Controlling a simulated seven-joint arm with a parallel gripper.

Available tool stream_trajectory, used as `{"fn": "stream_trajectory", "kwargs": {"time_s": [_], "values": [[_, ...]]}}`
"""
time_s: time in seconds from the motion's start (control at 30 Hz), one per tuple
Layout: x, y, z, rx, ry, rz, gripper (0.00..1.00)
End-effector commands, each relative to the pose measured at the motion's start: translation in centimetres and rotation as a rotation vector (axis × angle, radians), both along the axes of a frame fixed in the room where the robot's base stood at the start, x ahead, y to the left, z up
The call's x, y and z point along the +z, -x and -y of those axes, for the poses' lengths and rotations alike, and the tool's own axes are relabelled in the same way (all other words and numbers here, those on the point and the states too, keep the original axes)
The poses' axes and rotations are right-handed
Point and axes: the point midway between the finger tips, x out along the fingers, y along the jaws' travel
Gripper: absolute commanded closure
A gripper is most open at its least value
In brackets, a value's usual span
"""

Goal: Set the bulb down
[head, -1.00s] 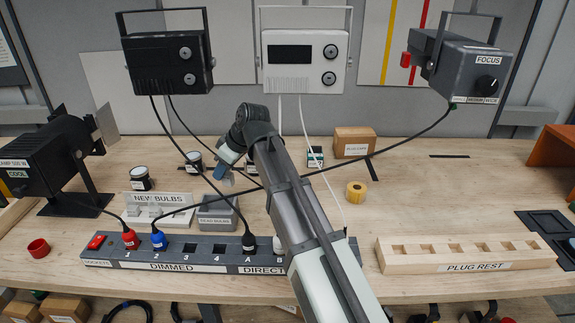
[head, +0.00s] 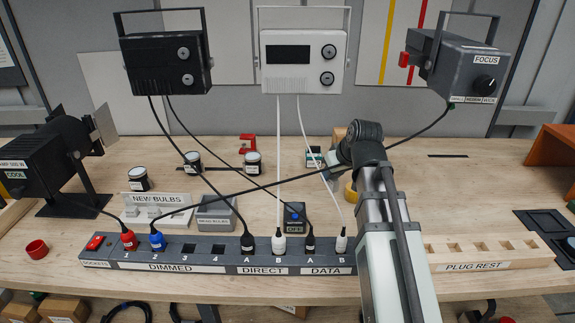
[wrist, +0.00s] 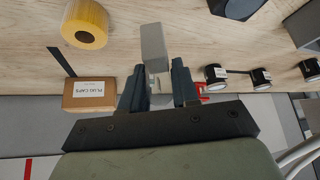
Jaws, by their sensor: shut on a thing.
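My gripper (head: 330,174) is above the back middle of the bench, beside the yellow tape roll. In the wrist view its two dark fingers (wrist: 158,72) are closed on a pale grey, block-like piece, taken as the bulb (wrist: 153,42). It sticks out past the fingertips, and its glass shape cannot be made out. In the head view the held piece is mostly hidden by my gripper. The white NEW BULBS holder (head: 158,199) stands at the left with pale bulbs in it. The grey DEAD BULBS bin (head: 216,214) is beside it; its inside cannot be seen clearly.
A socket strip (head: 200,268) with plugs runs along the front. The wooden plug rest (head: 490,254) is at right, partly behind my arm. The yellow tape roll (wrist: 85,24), plug caps box (wrist: 90,95) and dark jars (wrist: 262,77) are nearby. Cables cross the bench middle.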

Motion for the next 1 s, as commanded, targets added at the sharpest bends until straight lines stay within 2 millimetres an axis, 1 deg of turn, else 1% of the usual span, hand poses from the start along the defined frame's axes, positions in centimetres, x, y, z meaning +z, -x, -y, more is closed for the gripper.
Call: {"fn": "stream_trajectory", "kwargs": {"time_s": [0.03, 0.1, 0.37, 0.57, 0.77, 0.87, 0.97, 1.0], "values": [[-0.1, 0.3, 0.8, -0.018, 0.000, 0.001, 1.00], [-0.1, 0.5, 1.6, -0.040, -0.001, 0.003, 1.00], [-0.4, 1.4, 4.3, -0.120, -0.004, 0.009, 1.00], [-0.7, -0.7, 2.2, -0.090, -0.005, 0.008, 1.00], [-0.8, -3.5, 0.0, -0.052, -0.005, 0.008, 1.00], [-0.9, -5.3, -1.1, -0.031, -0.005, 0.007, 1.00], [-0.8, -7.7, -2.6, -0.003, -0.005, 0.007, 1.00], [-0.7, -9.0, -3.3, 0.013, -0.005, 0.007, 1.00]]}}
